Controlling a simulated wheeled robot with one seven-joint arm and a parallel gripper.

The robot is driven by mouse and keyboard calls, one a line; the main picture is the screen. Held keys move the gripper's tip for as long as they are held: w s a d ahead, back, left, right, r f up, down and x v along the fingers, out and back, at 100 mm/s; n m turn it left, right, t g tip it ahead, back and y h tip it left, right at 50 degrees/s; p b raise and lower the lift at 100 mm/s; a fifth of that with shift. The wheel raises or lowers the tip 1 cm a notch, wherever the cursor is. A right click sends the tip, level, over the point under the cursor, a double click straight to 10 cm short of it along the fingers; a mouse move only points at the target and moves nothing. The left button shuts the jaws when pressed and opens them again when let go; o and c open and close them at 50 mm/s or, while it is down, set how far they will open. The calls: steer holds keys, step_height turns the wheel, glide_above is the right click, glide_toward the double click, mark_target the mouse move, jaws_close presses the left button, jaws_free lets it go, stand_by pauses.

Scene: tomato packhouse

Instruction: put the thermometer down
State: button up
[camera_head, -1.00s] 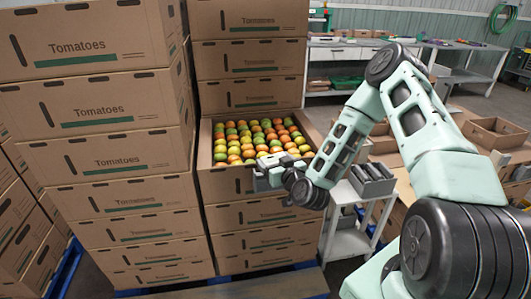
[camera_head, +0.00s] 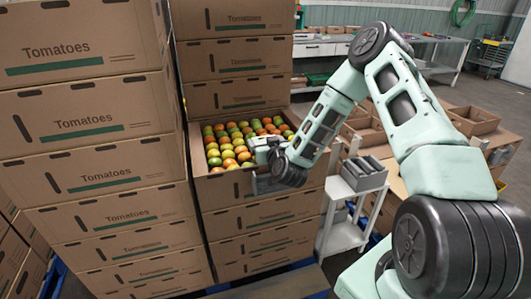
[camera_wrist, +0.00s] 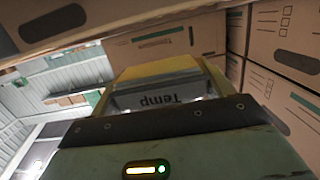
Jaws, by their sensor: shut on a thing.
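The thermometer (camera_wrist: 160,72) shows in the wrist view as a yellow-topped block with a grey face marked "Temp", upside down in the picture. My gripper (camera_head: 260,168) is shut on it. In the head view, my gripper is at the front right of an open carton of tomatoes (camera_head: 206,169), close to its rim. I cannot tell whether it touches the carton. The thermometer cannot be made out in the head view, and its far end is hidden in the wrist view.
Tall stacks of closed tomato cartons (camera_head: 90,122) stand left of and behind the open carton. A small white trolley (camera_head: 341,190) with grey bins (camera_head: 363,172) stands to the right. Workbenches (camera_head: 325,50) and empty open boxes (camera_head: 472,120) lie farther off.

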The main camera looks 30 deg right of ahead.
steer(key=shift+f, duration=1.85)
steer(key=shift+f, duration=0.2)
steer(key=o, duration=1)
steer(key=shift+r, duration=0.15)
